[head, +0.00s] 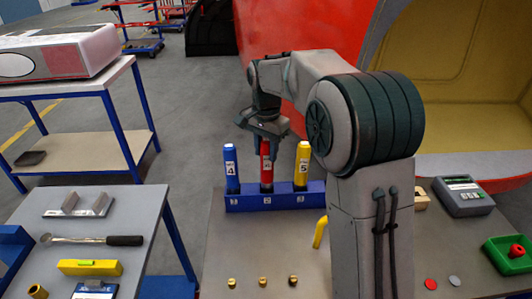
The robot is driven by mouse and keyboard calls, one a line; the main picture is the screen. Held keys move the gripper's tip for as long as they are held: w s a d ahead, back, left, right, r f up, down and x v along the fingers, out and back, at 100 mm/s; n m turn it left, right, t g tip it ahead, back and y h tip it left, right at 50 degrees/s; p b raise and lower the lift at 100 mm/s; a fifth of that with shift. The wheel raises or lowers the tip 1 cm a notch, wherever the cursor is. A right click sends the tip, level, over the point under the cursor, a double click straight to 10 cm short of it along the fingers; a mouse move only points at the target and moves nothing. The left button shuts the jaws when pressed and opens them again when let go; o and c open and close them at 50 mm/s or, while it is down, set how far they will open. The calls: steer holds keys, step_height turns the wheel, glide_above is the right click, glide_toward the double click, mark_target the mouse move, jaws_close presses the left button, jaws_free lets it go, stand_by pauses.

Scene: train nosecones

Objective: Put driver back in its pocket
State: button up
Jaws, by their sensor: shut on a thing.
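A red driver (266,171) stands upright at the middle pocket of a blue rack (273,201) on the grey bench. My gripper (264,136) is at its top end and shut on it. Its lower end meets the rack, but I cannot tell how deep it sits in the pocket. A blue driver (231,166) stands in the rack's left pocket. A yellow driver (302,164) stands in the right pocket.
Brass fittings (263,282) and a yellow bent tool (320,231) lie in front of the rack. A grey meter (462,196) and a green bin (510,256) stand at right. A side table (150,225) holds a wrench (90,240) at left.

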steer(key=shift+f, duration=0.55)
steer(key=shift+f, duration=0.2)
steer(key=o, duration=1)
